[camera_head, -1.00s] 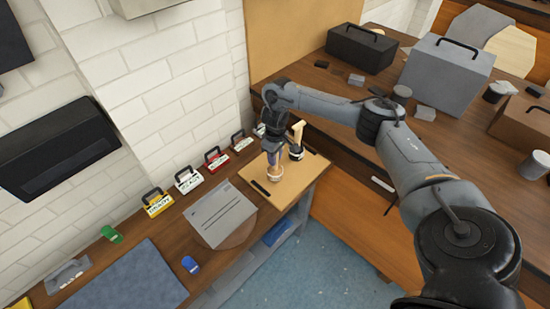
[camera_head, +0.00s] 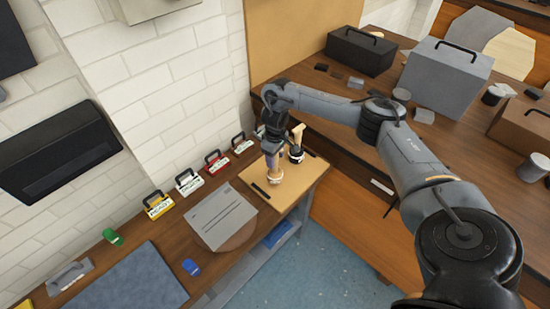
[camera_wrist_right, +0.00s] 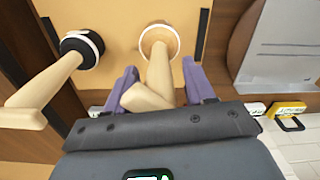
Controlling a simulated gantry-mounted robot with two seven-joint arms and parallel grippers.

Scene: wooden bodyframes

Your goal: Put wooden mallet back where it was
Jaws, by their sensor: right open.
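A pale wooden mallet-like piece (camera_head: 273,168) stands in a white ring on the tan board (camera_head: 300,180). In the right wrist view this piece (camera_wrist_right: 158,78) lies between the two purple fingers of my right gripper (camera_wrist_right: 162,72). The fingers are apart, with a gap beside the wood. In the head view my right gripper (camera_head: 272,152) is just above the ring. A second wooden piece with a crosswise head (camera_wrist_right: 28,103) stands beside it in a dark and white round holder (camera_wrist_right: 82,45). My left gripper is out of view.
Labelled caddies in red (camera_head: 214,160) and yellow (camera_head: 157,205) stand along the wall. A grey sheet (camera_head: 222,215) lies left of the board. A dark toolbox (camera_head: 360,50) and a grey toolbox (camera_head: 445,75) stand on the right-hand bench.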

